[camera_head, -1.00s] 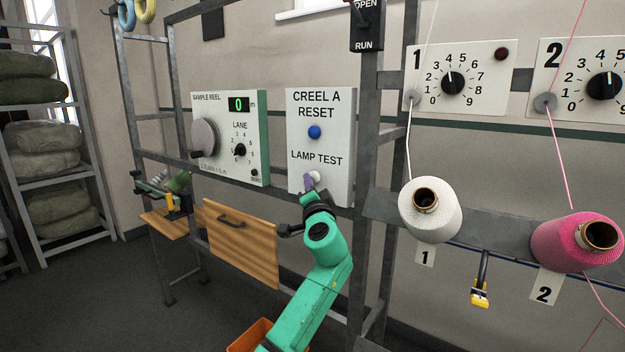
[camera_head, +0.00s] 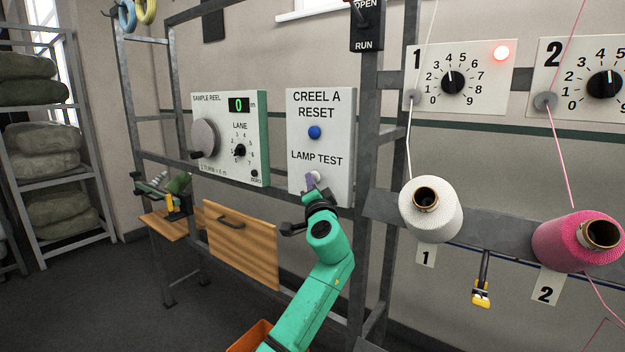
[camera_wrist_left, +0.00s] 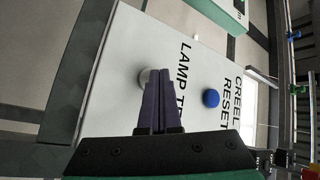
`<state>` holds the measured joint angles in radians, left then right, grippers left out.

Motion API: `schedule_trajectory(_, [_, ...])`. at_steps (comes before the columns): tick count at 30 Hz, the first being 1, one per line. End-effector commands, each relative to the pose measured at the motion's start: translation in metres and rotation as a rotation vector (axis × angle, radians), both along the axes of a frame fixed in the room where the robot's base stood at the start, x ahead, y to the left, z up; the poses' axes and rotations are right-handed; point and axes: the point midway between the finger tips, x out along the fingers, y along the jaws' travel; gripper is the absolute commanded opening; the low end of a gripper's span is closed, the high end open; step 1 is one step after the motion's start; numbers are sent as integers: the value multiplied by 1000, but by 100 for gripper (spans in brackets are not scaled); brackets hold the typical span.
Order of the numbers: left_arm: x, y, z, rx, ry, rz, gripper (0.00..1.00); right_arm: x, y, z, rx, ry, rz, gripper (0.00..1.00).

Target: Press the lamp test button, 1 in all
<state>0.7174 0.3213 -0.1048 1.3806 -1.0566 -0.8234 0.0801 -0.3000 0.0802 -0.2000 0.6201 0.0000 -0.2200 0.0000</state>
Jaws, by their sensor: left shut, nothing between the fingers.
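The white lamp test button (camera_head: 316,176) sits under the words LAMP TEST on the pale CREEL A RESET panel (camera_head: 340,130). My left gripper (camera_head: 310,181) is shut and empty, with its purple fingertips at the button and partly over it. In the left wrist view the closed fingers (camera_wrist_left: 158,84) overlap the white button (camera_wrist_left: 145,76); whether they touch it I cannot tell. The red lamp (camera_head: 501,53) on the lane 1 dial plate is lit. My right gripper is not in view.
The blue reset button (camera_head: 314,132) is above the lamp test button. The sample reel box (camera_head: 259,140) is to the left, with a wooden drawer front (camera_head: 240,250) below. A metal post (camera_head: 367,130) and a white yarn cone (camera_head: 432,222) stand to the right.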

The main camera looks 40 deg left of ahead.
Motion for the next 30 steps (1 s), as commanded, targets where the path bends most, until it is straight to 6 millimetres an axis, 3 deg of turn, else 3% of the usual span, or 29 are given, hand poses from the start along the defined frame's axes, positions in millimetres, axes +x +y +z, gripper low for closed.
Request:
schedule_trajectory(9, [-16, -1, 0, 1, 0, -1, 0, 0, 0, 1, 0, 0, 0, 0])
schedule_trajectory(20, [-19, -1, -1, -1, 1, -1, 0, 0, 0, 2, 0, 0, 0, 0])
schedule_trajectory(30, [-52, -1, 0, -2, -1, -1, 0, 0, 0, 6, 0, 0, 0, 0])
